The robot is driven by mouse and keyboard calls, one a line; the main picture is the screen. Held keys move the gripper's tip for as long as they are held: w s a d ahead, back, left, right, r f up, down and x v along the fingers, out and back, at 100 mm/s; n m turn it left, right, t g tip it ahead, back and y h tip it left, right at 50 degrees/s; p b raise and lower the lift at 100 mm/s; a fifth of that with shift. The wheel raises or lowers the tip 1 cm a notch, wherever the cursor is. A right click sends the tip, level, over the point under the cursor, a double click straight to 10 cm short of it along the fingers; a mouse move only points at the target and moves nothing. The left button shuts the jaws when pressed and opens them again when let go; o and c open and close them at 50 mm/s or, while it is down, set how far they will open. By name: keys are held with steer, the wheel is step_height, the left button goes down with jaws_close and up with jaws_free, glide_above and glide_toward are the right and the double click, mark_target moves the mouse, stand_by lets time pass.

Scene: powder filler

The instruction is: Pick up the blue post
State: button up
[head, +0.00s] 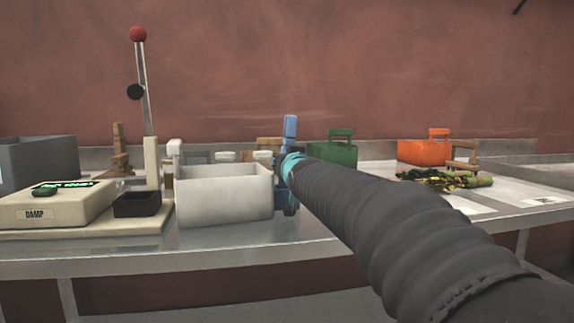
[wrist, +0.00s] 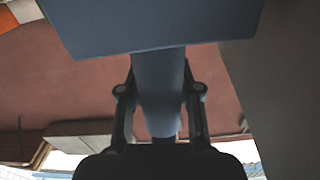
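The blue post (head: 290,127) stands upright on the metal table in the head view, just right of the white bin. My gripper is at its mid-height there, with the fingers mostly hidden by my arm. In the wrist view the narrow shaft of the blue post (wrist: 158,85) lies between the two dark fingers of my gripper (wrist: 159,88). The fingers are close in on both sides and appear shut on it. A wide flat blue part of the post fills the top of that view.
The white bin (head: 225,195) is close on the left of the post. A green box (head: 332,153) stands behind on the right, an orange box (head: 424,152) farther right. A scale (head: 55,208) and a lever with a red knob (head: 138,34) are on the left.

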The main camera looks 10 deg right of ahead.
jaws_close()
steer(key=shift+r, duration=0.1)
